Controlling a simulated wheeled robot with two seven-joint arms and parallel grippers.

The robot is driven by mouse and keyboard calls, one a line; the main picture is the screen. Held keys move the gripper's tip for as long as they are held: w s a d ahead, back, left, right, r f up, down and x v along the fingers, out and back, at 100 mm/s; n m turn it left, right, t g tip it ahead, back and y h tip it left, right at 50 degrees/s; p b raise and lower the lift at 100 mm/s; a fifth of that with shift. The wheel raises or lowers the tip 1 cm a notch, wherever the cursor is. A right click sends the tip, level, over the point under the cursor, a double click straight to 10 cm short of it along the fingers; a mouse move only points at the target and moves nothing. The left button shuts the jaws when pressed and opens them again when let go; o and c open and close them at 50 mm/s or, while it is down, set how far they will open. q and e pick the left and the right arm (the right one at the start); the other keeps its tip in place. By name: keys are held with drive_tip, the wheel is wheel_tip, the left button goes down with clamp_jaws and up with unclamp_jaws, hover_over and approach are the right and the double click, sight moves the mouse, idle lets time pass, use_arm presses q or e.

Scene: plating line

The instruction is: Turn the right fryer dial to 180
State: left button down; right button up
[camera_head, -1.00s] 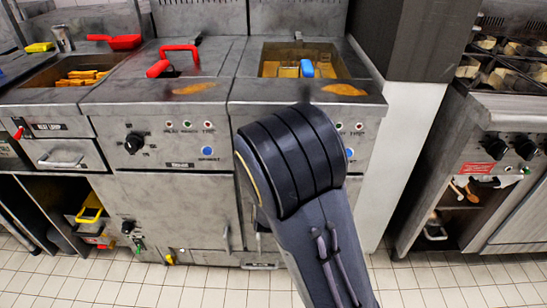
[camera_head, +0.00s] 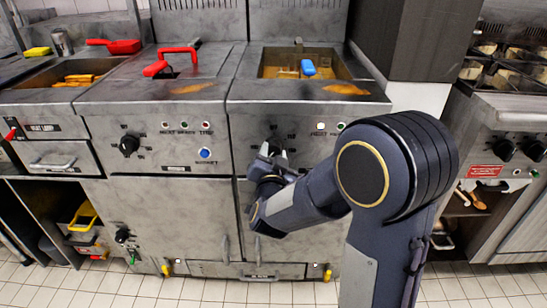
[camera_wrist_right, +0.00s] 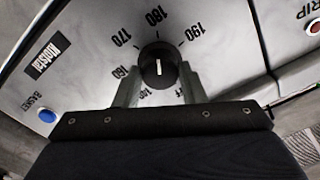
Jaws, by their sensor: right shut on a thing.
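The right fryer dial (camera_wrist_right: 150,55) is a round black knob with a white mark, on the grey fryer front. In the right wrist view, numbers circle it, with 180 at the top, 170 to the upper left and 190 to the upper right. The white mark lies near the knob's middle; which way it points is hard to tell. My right gripper (camera_wrist_right: 158,80) has one finger on each side of the knob and is shut on it. In the head view, the right gripper (camera_head: 274,158) is at the right fryer's front panel. My left gripper is not in view.
The left fryer has its own black dial (camera_head: 130,145) and a blue button (camera_head: 205,153). Above the right panel is a fryer vat (camera_head: 345,72) with a blue-handled basket (camera_head: 308,68). Lights (camera_head: 320,127) sit beside the dial. A stove (camera_head: 510,110) stands at the right.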

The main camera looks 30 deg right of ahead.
drive_tip(key=shift+f, duration=0.1)
idle(0.3)
drive_tip(key=o, duration=1)
drive_tip(key=p+v, duration=0.1)
drive_tip(key=v, duration=0.7)
drive_tip(key=shift+p, duration=0.3)
